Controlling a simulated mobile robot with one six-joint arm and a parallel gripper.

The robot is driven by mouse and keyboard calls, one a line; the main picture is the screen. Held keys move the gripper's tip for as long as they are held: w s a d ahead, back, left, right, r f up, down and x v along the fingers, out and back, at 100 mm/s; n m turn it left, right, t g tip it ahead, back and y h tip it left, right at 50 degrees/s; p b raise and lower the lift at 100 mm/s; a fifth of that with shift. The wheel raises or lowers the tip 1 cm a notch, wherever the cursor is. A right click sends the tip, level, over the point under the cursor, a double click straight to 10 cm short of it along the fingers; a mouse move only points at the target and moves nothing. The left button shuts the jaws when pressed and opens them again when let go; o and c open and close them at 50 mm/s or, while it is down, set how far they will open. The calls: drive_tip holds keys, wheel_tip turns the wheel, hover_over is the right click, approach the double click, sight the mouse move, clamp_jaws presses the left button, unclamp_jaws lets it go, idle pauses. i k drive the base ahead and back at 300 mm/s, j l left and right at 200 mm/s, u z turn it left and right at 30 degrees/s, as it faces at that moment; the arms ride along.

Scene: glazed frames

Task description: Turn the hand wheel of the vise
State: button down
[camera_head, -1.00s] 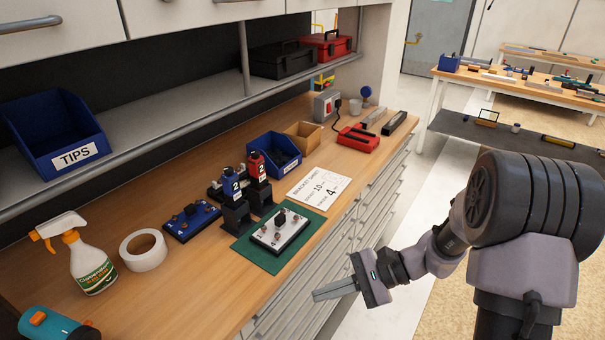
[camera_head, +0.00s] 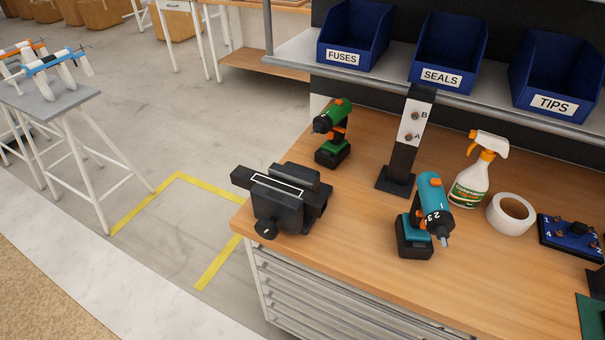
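The vise (camera_head: 282,200) is dark grey to black and stands at the near left corner of the wooden workbench. A pale rectangular outline shows along its top. Its small round black hand wheel (camera_head: 265,229) is low on the side facing me, near the bench edge. Nothing is seen touching the wheel. My gripper is outside the current head view, so whether it is open or shut does not show.
A spray bottle (camera_head: 472,172) and tape roll (camera_head: 510,213) are farther right. Floor left of the bench is clear around yellow tape (camera_head: 218,262).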

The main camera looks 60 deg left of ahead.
sight(267, 229)
drive_tip(key=u, duration=2.45)
